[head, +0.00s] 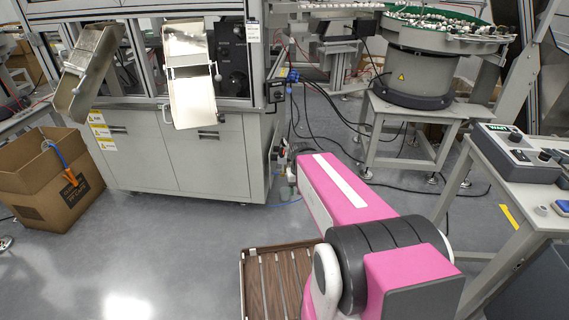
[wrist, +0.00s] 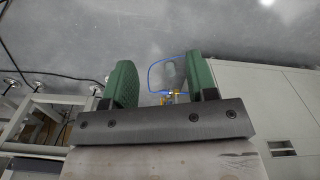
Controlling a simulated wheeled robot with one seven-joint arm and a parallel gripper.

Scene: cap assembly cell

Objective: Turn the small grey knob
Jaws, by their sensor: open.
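My gripper (wrist: 162,72) shows in the wrist view with its two green-padded fingers spread apart and nothing held between them. Beyond the gap, nearer the right finger, is a small fitting (wrist: 172,96) with brass-yellow parts and a blue hose. A pale grey, rounded part sits by it, but it is too small and blurred to tell surely as the knob. In the head view, a similar small fitting (head: 283,161) stands by the cabinet's right corner, just left of the far end of my pink arm. My gripper cannot be made out there.
A grey machine cabinet (head: 215,165) stands left of the fitting; it also shows in the wrist view (wrist: 265,100). Black cables (head: 345,122) run over the floor. A bowl feeder (head: 420,72) on a stand is at the back right. A control box (head: 515,152) sits on the right table.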

